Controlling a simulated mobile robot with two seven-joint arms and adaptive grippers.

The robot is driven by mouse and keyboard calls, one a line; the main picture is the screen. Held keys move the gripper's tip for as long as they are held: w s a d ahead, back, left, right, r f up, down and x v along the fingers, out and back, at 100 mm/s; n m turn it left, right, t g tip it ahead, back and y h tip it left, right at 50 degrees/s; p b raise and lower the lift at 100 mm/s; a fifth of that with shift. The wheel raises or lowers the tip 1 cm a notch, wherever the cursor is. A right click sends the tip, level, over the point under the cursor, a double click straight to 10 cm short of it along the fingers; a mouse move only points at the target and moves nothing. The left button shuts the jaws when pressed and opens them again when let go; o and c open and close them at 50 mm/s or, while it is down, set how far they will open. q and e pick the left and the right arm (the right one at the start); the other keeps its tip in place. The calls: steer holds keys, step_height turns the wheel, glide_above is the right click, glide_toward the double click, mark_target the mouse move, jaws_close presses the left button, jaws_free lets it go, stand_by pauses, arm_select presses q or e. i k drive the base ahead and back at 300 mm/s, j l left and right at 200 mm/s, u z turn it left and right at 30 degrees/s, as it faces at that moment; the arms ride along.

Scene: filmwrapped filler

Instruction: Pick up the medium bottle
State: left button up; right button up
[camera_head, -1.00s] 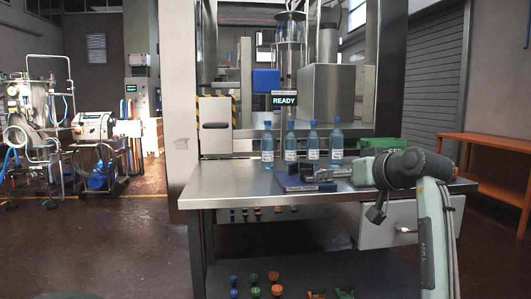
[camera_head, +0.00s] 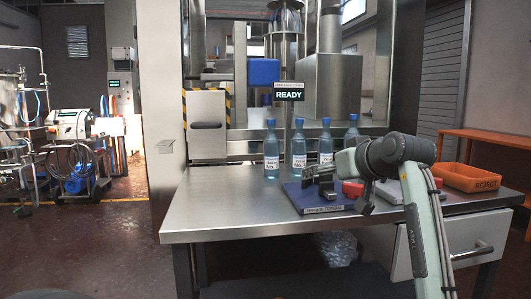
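Several similar clear blue bottles with blue caps and white labels stand upright in a row at the back of the steel table (camera_head: 215,205). They include the leftmost bottle (camera_head: 271,152), the second (camera_head: 299,150), the third (camera_head: 325,148) and the rightmost (camera_head: 351,135), whose lower part is hidden by my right arm. The label print is too small to tell which is the medium bottle. My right gripper (camera_head: 320,182) is in front of the bottles, above a dark blue block (camera_head: 315,204). Its dark fingers look apart, with nothing between them. My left gripper is out of view.
An orange bin (camera_head: 467,178) sits on the table's right side. A red item (camera_head: 352,189) is partly hidden behind my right arm. A machine with a READY sign (camera_head: 289,94) rises behind the bottles. The table's left front is clear.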

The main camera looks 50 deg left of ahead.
mark_target(271, 144)
steer(key=i+j, duration=0.1)
steer(key=j, duration=0.3)
steer(key=i+j, duration=0.1)
steer(key=j, duration=0.65)
steer(key=i+j, duration=0.15)
steer(key=j, duration=0.25)
